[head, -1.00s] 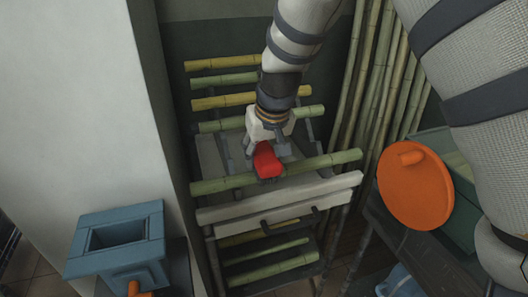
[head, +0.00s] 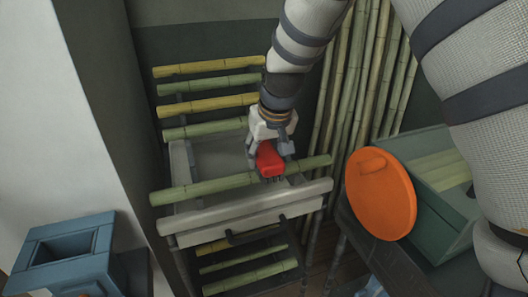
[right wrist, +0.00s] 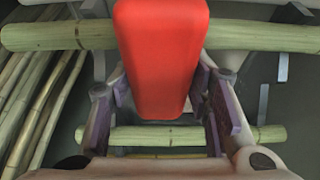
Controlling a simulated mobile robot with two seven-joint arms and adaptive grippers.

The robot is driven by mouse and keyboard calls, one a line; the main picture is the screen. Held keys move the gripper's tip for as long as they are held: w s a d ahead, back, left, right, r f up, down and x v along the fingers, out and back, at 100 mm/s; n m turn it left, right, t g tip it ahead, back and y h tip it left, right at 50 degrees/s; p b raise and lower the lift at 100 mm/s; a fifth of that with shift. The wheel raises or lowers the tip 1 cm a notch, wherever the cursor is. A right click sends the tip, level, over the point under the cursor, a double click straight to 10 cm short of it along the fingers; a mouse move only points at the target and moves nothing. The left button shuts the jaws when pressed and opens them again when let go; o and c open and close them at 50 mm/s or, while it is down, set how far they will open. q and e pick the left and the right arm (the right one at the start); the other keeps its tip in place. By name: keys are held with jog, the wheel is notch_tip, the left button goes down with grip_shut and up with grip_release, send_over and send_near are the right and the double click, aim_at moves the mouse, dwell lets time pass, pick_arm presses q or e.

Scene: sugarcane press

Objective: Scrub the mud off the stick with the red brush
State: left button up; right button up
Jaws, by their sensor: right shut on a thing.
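The red brush (head: 269,158) is held in my right gripper (head: 271,145), which is shut on it. The pale green bamboo stick (head: 205,187) lies across the front of the grey stand, right of its middle under the brush. In the right wrist view, the red brush body (right wrist: 160,55) crosses over the stick (right wrist: 255,37) and hides part of it. The brush's underside is at the stick; exact contact is hard to tell. No clear mud shows on the visible parts of the stick. My left gripper is out of view.
Several bamboo sticks (head: 205,108) rest on the rack behind, and more lie below the stand's front board (head: 250,213). Tall canes lean at the back. A green box (head: 440,215) with an orange round lid (head: 380,195) stands right. A blue box-shaped hopper (head: 65,255) stands lower left.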

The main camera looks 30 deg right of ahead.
jog(key=shift+s+d, duration=0.1)
jog(key=shift+d, duration=0.25)
notch_tip(320, 180, up, 4)
jog(key=shift+a+r, duration=0.15)
jog(key=shift+r, duration=2.2)
